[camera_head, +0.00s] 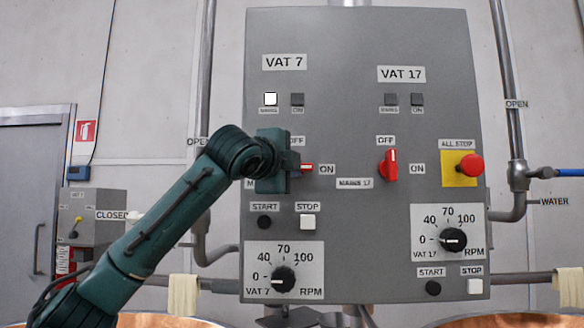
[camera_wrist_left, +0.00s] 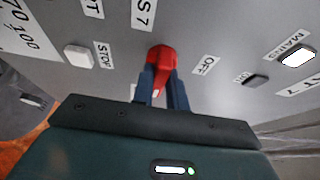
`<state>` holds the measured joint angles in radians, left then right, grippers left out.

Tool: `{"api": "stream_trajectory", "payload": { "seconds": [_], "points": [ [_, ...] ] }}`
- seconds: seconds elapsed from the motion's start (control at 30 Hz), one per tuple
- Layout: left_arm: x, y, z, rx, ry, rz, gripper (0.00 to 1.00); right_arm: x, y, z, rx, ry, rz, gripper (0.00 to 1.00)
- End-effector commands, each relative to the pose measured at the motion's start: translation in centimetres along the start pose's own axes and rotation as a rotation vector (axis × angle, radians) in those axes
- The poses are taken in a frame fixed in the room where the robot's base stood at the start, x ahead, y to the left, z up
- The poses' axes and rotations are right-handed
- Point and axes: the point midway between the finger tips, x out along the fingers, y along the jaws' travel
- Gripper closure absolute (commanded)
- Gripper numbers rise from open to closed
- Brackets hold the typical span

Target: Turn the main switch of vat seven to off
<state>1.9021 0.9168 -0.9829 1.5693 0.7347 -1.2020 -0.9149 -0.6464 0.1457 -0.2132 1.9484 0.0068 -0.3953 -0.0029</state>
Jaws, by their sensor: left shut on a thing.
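The red main switch of vat seven (camera_head: 307,168) sits on the grey control panel (camera_head: 345,40), left of an ON label. It is mostly hidden behind my left gripper (camera_head: 294,166) in the head view; its visible red end points toward ON. In the left wrist view the red switch (camera_wrist_left: 161,57) stands between the two fingers of my left gripper (camera_wrist_left: 162,88), which is shut on it. The OFF label (camera_wrist_left: 205,65) shows to the right there. The vat 7 mains lamp (camera_head: 270,99) is lit white. My right gripper is not in view.
The vat 17 red switch (camera_head: 389,165) stands upright toward OFF. A red all-stop button (camera_head: 469,164) is at the right. Below my gripper are the black start button (camera_head: 264,222), white stop button (camera_head: 308,222) and vat 7 speed knob (camera_head: 283,280). Pipes flank the panel.

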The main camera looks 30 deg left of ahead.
Motion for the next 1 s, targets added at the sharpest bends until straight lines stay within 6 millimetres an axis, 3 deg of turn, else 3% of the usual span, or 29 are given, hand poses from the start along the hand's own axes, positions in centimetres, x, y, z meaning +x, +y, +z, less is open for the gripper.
{"api": "stream_trajectory", "payload": {
  "seconds": [0.53, 1.0],
  "points": [
    [0.1, 0.4, -0.1, -0.072, 0.001, -0.027, 1.00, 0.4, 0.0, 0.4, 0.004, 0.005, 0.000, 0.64],
    [0.1, 0.8, -0.2, -0.436, 0.003, -0.177, 1.00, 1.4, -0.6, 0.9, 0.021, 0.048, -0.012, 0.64]
  ]
}}
